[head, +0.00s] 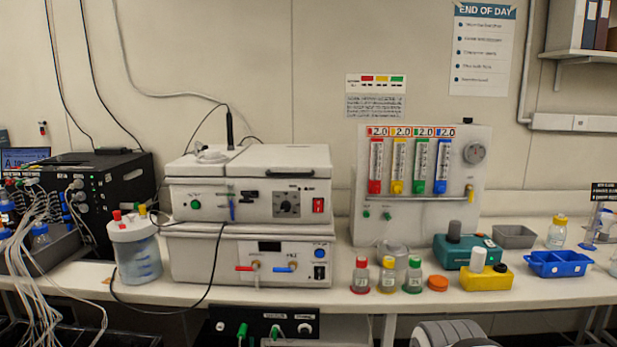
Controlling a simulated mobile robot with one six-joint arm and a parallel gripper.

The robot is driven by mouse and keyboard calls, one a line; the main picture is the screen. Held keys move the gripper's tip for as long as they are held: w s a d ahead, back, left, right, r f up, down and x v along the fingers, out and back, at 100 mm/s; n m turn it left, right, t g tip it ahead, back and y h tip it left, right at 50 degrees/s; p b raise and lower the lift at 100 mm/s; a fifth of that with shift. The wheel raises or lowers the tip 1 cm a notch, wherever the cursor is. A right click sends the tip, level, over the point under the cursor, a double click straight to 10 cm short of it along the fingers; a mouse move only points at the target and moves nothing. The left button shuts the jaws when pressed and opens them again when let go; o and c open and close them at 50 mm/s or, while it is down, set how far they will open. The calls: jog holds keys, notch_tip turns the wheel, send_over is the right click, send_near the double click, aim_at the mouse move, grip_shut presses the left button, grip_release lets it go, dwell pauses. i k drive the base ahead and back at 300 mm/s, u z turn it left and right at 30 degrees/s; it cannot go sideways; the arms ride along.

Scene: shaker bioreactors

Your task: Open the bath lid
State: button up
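A white box-shaped unit (250,203) stands on the bench left of centre, stacked on a second white unit (200,259). The upper unit has a pale flat lid (285,158) on its top right, with a dark handle (290,173) along the front edge. This looks like the bath lid, and it lies flat and closed. A smaller top panel (205,165) with a coiled tube and a dark upright probe sits to its left.
A white lidded jar (135,250) and a black cable stand at the units' left. A flowmeter panel (420,180) stands to the right. Several small capped bottles, including a red-capped one (361,275), stand at the right front. The wall behind is close.

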aim_at(287, 161)
jog(key=u, duration=0.05)
jog(key=i, duration=0.9)
jog(key=z, duration=0.05)
